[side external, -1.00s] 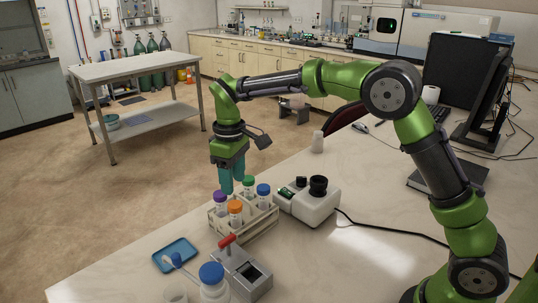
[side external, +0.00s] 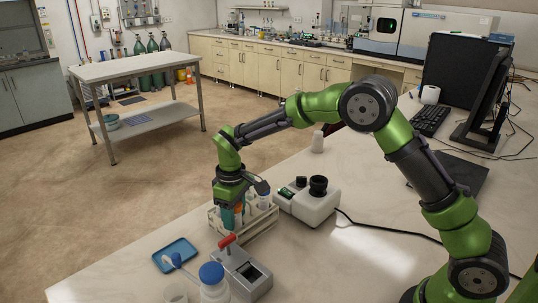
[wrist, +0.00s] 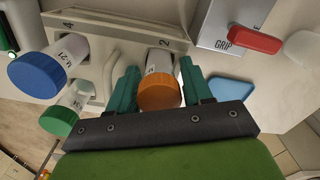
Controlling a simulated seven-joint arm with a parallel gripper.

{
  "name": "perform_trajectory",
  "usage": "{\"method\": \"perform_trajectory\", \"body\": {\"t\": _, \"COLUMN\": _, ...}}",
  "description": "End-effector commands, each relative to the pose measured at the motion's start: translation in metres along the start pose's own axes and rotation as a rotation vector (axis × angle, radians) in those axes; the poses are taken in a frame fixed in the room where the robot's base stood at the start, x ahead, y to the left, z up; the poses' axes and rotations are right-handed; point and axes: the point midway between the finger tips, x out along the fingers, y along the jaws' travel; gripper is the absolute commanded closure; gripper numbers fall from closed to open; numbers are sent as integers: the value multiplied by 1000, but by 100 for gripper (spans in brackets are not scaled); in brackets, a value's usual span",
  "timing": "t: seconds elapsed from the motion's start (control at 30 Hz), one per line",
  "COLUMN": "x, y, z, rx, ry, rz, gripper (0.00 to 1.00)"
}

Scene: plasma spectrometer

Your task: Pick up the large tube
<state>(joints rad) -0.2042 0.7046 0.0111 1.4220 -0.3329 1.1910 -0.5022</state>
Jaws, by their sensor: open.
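A pale rack (side external: 258,230) on the bench holds several capped tubes; it also shows in the wrist view (wrist: 105,45). In the wrist view an orange-capped tube (wrist: 159,92) stands at the slot marked 2, between my gripper's (wrist: 160,85) two teal fingers. The fingers are open, one on each side of the cap. A blue-capped tube (wrist: 42,72) is near the mark 4, with a green-capped tube (wrist: 62,115) below it. I cannot tell from size which is the large tube. In the side view my gripper (side external: 233,216) is down at the rack and hides most caps.
A grey device with a red handle (side external: 240,265) stands in front of the rack; the wrist view shows its GRIP label. A blue tray (side external: 175,254), a blue-capped bottle (side external: 212,280) and a white instrument (side external: 308,202) are close by.

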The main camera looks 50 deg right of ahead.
Motion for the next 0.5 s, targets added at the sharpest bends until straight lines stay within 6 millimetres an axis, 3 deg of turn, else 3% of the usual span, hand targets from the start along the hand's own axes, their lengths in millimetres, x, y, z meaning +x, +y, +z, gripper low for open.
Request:
{"method": "perform_trajectory", "body": {"t": 0.07, "x": 0, "y": 0, "z": 0, "rx": 0, "ry": 0, "rz": 0, "gripper": 50}}
{"method": "perform_trajectory", "body": {"t": 0.33, "x": 0, "y": 0, "z": 0, "rx": 0, "ry": -1, "rz": 0, "gripper": 90}}
{"method": "perform_trajectory", "body": {"t": 0.5, "x": -1, "y": 0, "z": 0, "rx": 0, "ry": 0, "rz": 0, "gripper": 92}}
